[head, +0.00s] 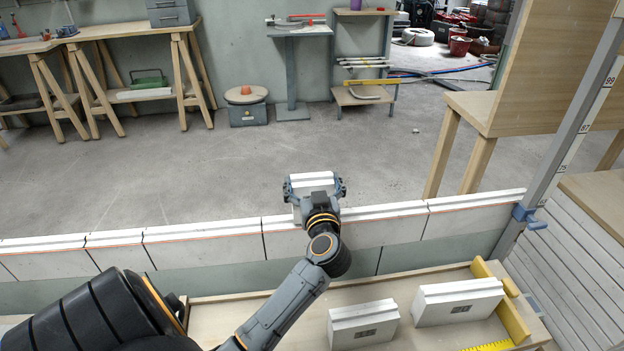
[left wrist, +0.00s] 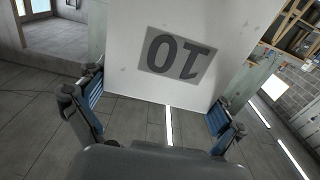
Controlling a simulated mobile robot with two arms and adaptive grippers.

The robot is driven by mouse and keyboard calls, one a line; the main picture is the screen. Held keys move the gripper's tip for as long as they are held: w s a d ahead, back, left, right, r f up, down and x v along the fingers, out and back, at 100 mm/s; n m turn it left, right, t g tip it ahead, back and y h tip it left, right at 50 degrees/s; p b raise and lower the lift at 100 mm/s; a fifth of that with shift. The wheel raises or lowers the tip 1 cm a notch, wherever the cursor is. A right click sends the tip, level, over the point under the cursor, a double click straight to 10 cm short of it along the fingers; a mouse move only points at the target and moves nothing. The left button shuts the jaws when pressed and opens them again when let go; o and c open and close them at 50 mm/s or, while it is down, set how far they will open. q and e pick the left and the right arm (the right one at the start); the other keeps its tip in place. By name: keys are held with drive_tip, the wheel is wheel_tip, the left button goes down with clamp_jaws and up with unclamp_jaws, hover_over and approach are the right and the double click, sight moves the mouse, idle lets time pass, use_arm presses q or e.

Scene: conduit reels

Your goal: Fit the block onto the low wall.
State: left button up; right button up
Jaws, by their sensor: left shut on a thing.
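My left gripper (head: 315,190) is shut on a white block (head: 313,178), gripping it by two opposite sides. In the left wrist view the block (left wrist: 125,65) fills the space between the gripper's fingers (left wrist: 155,112), and its dark label reads 10 upside down. In the head view the block is at the low wall (head: 205,246), near its middle. The wall is a row of white blocks with ridged tops. The gripper and forearm hide the wall just below the block, so I cannot tell whether they touch. My right gripper is not in view.
A wooden tray (head: 405,286) in front of the wall holds two white blocks, a left one (head: 363,318) and a right one (head: 457,296). An upright measuring post (head: 570,130) with a blue clamp stands at the wall's right end.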

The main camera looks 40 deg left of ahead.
use_arm(q)
drive_tip(key=shift+f, duration=0.1)
idle(0.3)
drive_tip(key=o, duration=1.5)
drive_tip(key=shift+c, duration=0.2)
drive_tip(key=shift+f, duration=0.15)
drive_tip(key=v, duration=1.2)
